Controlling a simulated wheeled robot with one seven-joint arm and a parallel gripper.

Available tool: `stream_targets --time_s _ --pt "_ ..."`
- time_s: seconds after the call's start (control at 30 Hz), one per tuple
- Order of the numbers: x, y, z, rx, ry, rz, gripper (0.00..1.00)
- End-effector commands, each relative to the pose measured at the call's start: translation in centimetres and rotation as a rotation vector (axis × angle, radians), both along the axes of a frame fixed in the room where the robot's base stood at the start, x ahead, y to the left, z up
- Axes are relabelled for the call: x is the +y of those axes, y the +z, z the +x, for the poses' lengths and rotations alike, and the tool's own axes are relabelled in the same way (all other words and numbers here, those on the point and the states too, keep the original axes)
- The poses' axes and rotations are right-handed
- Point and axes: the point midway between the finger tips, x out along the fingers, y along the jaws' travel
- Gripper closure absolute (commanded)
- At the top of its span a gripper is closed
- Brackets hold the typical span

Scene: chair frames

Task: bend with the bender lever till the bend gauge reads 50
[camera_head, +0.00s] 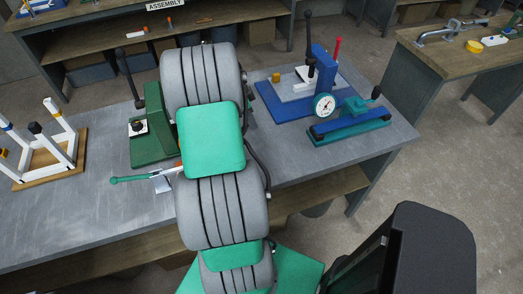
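A blue machine (320,70) stands on the right part of the grey bench, on a blue base. A round white dial (323,106) with dark markings is at its front; its reading is too small to tell. An upright black lever (308,38) and a red handle (337,48) rise there. A green machine (153,125) with a long black lever (129,77) stands left of my arm. I cannot tell which lever is the bender's. My arm covers the middle of the view, and my gripper is not visible.
The grey bench (90,222) has bare surface at left and front. A white frame on a wooden board (60,165) stands at far left. A green and blue fixture (350,130) lies at the bench's right front. Another bench (440,50) stands at right, shelves behind.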

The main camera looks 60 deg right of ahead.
Motion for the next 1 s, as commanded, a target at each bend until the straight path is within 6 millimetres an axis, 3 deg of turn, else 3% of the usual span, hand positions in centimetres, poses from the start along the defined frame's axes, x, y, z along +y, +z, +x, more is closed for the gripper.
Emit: stream_targets --time_s 0.37,1.0 --pt "0.0 0.3 0.1 0.0 0.001 0.0 0.98" --pt "1.9 0.2 -3.2 0.0 0.002 0.001 1.0"
